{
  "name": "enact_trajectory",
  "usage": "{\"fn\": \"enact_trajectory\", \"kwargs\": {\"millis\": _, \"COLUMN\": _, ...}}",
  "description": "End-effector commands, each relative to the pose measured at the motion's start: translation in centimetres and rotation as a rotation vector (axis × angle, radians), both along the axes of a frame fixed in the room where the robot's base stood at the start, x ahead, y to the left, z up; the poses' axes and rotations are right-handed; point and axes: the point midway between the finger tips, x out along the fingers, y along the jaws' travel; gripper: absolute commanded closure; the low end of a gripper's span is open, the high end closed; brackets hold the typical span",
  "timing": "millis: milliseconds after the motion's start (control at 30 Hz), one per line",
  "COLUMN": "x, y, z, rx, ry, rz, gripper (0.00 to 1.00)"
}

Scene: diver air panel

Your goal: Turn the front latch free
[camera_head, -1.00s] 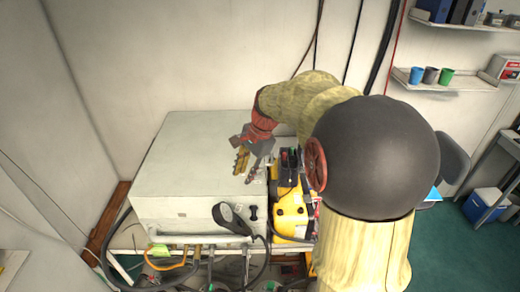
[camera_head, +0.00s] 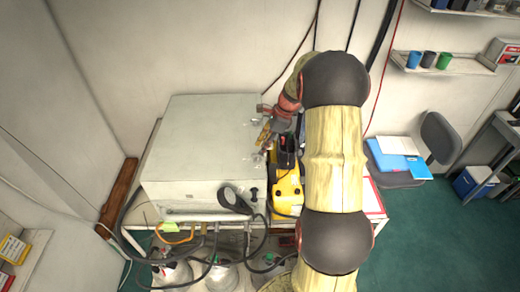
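The pale grey panel box (camera_head: 205,145) stands on a table with its lid closed. Small metal latches sit along its right edge. The nearer one, the front latch (camera_head: 258,160), is small and pale, and its exact angle is too small to read. The farther, rear latch (camera_head: 256,122) is beside my gripper. My gripper (camera_head: 264,134) hangs at the box's right edge, between the two latches and behind the front one. Its yellowish finger shows; the other is unclear. I cannot tell whether it touches anything or how far it is open.
A yellow case (camera_head: 286,188) with dark parts on top stands close against the box's right side. Gas cylinders (camera_head: 220,274) stand below. Free air lies above the lid.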

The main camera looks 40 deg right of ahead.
Motion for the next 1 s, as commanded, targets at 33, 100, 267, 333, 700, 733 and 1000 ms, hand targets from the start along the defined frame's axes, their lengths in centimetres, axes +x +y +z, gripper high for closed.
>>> {"fn": "enact_trajectory", "kwargs": {"millis": 33, "x": 0.1, "y": 0.3, "z": -0.7, "rx": 0.002, "ry": 0.002, "rz": 0.001, "gripper": 0.74}}
{"fn": "enact_trajectory", "kwargs": {"millis": 100, "x": 0.4, "y": 0.6, "z": -1.4, "rx": 0.001, "ry": 0.001, "rz": 0.001, "gripper": 0.74}}
{"fn": "enact_trajectory", "kwargs": {"millis": 267, "x": 0.7, "y": 0.9, "z": -2.5, "rx": -0.001, "ry": 0.0, "rz": 0.001, "gripper": 0.74}}
{"fn": "enact_trajectory", "kwargs": {"millis": 333, "x": 0.7, "y": 0.9, "z": -2.7, "rx": -0.002, "ry": -0.001, "rz": 0.001, "gripper": 0.74}}
{"fn": "enact_trajectory", "kwargs": {"millis": 700, "x": 0.7, "y": 0.9, "z": -2.8, "rx": -0.002, "ry": -0.001, "rz": 0.001, "gripper": 0.82}}
{"fn": "enact_trajectory", "kwargs": {"millis": 733, "x": 0.7, "y": 0.9, "z": -2.8, "rx": -0.002, "ry": -0.001, "rz": 0.001, "gripper": 0.83}}
{"fn": "enact_trajectory", "kwargs": {"millis": 1000, "x": 0.7, "y": 1.0, "z": -2.8, "rx": -0.002, "ry": -0.001, "rz": 0.001, "gripper": 0.99}}
